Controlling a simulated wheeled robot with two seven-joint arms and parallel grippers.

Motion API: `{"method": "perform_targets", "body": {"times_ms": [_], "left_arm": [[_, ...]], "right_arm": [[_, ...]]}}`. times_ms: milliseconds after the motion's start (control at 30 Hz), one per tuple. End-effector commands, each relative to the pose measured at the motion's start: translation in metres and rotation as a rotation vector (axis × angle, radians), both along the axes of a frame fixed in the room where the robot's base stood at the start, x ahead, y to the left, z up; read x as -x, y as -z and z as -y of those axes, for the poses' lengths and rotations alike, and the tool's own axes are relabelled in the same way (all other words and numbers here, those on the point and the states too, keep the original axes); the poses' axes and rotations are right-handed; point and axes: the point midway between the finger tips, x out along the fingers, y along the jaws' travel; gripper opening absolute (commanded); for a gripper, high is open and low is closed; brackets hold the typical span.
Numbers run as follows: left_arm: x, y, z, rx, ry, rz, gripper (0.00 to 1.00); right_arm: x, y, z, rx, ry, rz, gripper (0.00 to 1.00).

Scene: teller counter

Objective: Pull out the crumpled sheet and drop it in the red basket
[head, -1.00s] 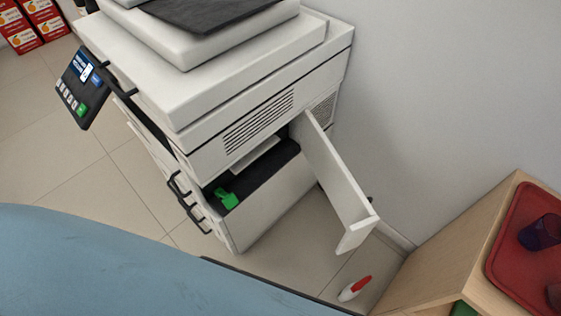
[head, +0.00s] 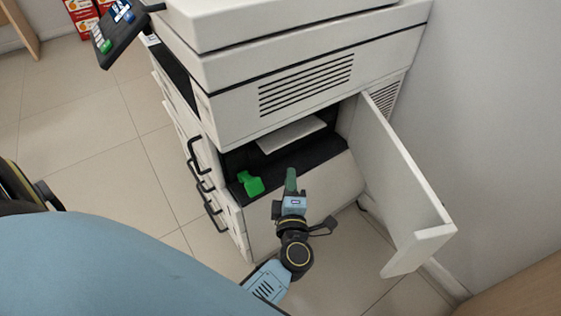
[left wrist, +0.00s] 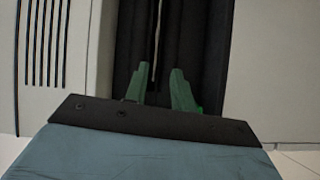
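The sheet (head: 291,134) shows as a pale, nearly flat piece inside the open side bay of the copier (head: 305,85). I cannot make out creases in it. My left gripper (head: 291,178) is in front of the bay, pointing in, below the sheet in the head view and apart from it. In the left wrist view its two green fingers (left wrist: 158,85) stand apart with nothing between them. The thin edge of the sheet (left wrist: 155,45) shows beyond the fingertips. My right gripper is not in view. No red basket is in view.
The copier's side door (head: 395,170) stands open to the right of my left gripper. A green lever (head: 250,184) sits at the bay's left. Black handles (head: 200,165) stick out at the copier's front left. Tiled floor (head: 100,160) is clear at left.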

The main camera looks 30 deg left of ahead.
Motion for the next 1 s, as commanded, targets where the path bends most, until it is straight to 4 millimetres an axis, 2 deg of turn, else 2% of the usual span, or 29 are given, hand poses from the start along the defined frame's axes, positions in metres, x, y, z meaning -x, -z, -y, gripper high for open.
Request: {"method": "perform_targets", "body": {"times_ms": [100,267,467,767,1000], "left_arm": [[0.002,-0.003,-0.010,0.073,-0.068,0.053,0.25],[-0.001,-0.007,-0.017,0.100,-0.094,0.072,0.25],[-0.019,-0.007,-0.031,0.097,-0.092,0.072,0.25],[-0.053,-0.006,-0.059,0.095,-0.091,0.070,0.25],[-0.071,-0.008,-0.072,0.096,-0.090,0.069,0.25]], "right_arm": [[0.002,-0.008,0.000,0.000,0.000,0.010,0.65],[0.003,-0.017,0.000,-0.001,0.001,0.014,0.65],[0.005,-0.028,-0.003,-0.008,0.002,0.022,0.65],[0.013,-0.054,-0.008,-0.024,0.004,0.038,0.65],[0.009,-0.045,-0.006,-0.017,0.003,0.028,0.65]]}}
